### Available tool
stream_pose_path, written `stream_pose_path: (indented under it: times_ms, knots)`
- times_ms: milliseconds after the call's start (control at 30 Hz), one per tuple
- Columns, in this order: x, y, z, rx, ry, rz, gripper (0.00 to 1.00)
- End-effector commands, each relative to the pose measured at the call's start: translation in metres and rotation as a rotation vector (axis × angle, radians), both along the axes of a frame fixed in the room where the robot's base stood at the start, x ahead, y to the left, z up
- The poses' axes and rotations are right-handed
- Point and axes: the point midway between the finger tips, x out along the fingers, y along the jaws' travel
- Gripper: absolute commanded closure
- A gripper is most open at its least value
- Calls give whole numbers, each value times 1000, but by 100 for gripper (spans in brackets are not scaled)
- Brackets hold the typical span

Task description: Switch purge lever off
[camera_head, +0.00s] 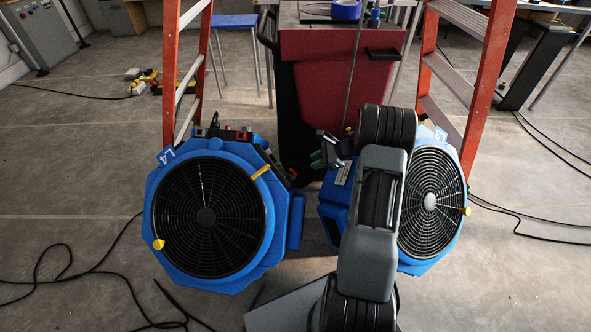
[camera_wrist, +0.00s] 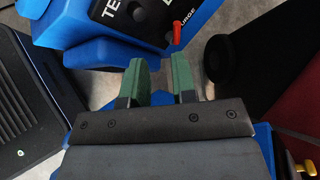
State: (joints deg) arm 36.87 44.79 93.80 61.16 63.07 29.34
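A small red lever (camera_wrist: 176,32) stands up beside a dark panel (camera_wrist: 143,12) in the wrist view. The panel carries white lettering that ends in "URGE" next to the lever, and another label begins "TE". The panel sits on a blue housing (camera_wrist: 95,52). My gripper (camera_wrist: 161,72) has two green fingers with a clear gap between them and nothing in it. The lever is beyond the fingertips, slightly right of the gap, and apart from them. In the head view my gripper (camera_head: 324,152) is between two blue fans, partly hidden by my arm; I cannot make out the lever there.
The left fan (camera_head: 160,215), tagged L4, and the right fan (camera_head: 445,225) stand on the floor. A red cabinet (camera_head: 325,95) is behind them. Orange ladders (camera_head: 172,60) flank it. Black cables (camera_head: 75,270) lie on the floor. Open floor is at the left.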

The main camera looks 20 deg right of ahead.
Motion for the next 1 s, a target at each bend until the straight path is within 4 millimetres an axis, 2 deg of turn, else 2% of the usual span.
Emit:
stream_pose_path:
  times_ms: [33,100,267,700,1000]
  knots:
    - [8,-11,1,-31,19,-25,75]
    - [13,-21,4,-58,46,-60,75]
    - [17,-20,-5,-52,92,-110,75]
    - [51,24,-61,-47,96,-111,75]
    - [70,46,-88,-47,94,-112,75]
